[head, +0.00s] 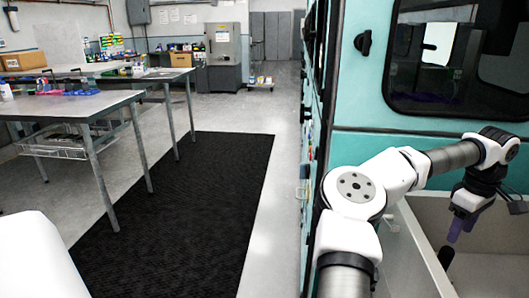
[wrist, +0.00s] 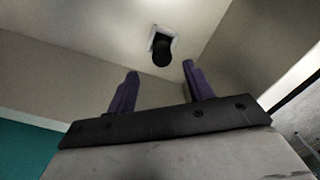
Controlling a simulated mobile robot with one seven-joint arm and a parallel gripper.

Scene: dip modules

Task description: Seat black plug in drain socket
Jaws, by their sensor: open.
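My gripper (head: 459,230) hangs over the pale basin at the right of the head view, purple fingers pointing down. In the wrist view my gripper (wrist: 160,68) is open, with nothing between its fingers. The black plug (wrist: 162,52) is a dark rounded cylinder beyond the fingertips, roughly in line with the gap. It also shows in the head view as a black plug (head: 446,257) below and left of the fingers. A pale square drain socket (wrist: 154,36) shows around the plug's far end. I cannot tell how deep the plug sits in it.
The basin's walls (head: 405,262) rise around the gripper, and a teal cabinet with a dark window (head: 460,55) stands behind. Workbenches (head: 70,105) and a black floor mat (head: 185,210) are at the left, well away from the arm.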

